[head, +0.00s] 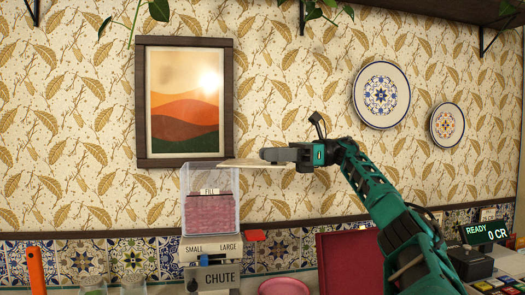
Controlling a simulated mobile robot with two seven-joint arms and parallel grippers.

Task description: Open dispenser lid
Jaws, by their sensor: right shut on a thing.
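The dispenser has a clear hopper (210,190) with pink contents up to about its FILL label, above a body (230,262) marked SMALL, LARGE and CHUTE. A thin beige lid (252,163) lies roughly level at the hopper's top. It is offset to the right, reaching past the hopper's right wall, and the left part of the top looks uncovered. I cannot tell whether the lid touches the rim. My right gripper (270,155) is shut on the lid, above and right of the hopper. My left gripper is not in view.
A red tab (255,235) sticks out at the dispenser's right. A pink bowl (284,287), a dark red panel (348,262) and a READY display (486,233) stand to the right. An orange object (36,266) is at the left. A framed picture (185,161) hangs behind the hopper.

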